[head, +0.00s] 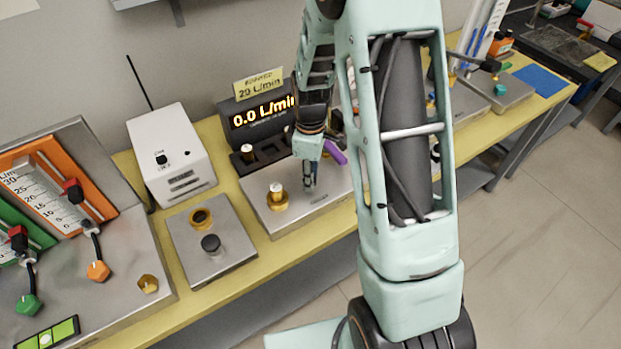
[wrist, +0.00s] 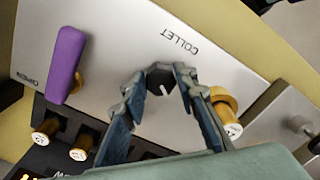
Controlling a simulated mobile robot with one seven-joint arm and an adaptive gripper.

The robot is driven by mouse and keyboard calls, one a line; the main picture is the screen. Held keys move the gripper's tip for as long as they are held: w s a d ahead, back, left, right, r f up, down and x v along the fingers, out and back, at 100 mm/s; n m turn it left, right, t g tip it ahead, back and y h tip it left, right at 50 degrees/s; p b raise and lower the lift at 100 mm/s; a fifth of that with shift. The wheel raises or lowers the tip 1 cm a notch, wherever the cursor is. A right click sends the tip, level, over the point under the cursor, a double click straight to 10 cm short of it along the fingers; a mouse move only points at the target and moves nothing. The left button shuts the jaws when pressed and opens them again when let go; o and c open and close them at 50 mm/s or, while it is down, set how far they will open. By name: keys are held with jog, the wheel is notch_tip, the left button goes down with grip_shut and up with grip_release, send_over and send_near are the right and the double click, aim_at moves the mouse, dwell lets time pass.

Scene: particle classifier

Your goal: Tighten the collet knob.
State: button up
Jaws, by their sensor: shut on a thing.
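The collet knob (wrist: 161,79) is a small dark knob with a white pointer line, seen in the wrist view on a grey metal plate (wrist: 120,25) beside the printed word COLLET. My gripper (wrist: 158,75) has its two fingertips around the knob, one on each side, and is shut on it. In the head view my gripper (head: 309,185) reaches down to the plate, and the knob is hidden behind the fingers.
A purple lever (wrist: 66,62) stands on the same plate near the word OPEN. A brass fitting with a white-topped piece (head: 277,194) is on the plate's left in the head view. Brass pieces (wrist: 80,154) sit in a dark holder. A display (head: 262,115) reads 0.0 L/min.

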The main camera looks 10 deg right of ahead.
jog(key=m+b, duration=0.1)
jog(key=m, duration=0.2)
jog(key=shift+m, duration=0.4)
jog(key=m+b, duration=0.1)
jog(key=m, duration=0.2)
jog(key=shift+m, duration=0.3)
jog(key=m, duration=0.3)
jog(key=shift+a+m+b, duration=0.1)
jog(key=shift+m+b, duration=0.2)
jog(key=shift+m, duration=0.1)
jog(key=m, duration=0.7)
jog(key=m+p, duration=0.1)
jog(key=m, duration=0.2)
jog(key=shift+a+r+m, duration=0.1)
jog(key=shift+m, duration=0.3)
jog(key=m+p, duration=0.2)
jog(key=m, duration=0.3)
jog(key=shift+w+m, duration=0.1)
jog(key=shift+m, duration=0.3)
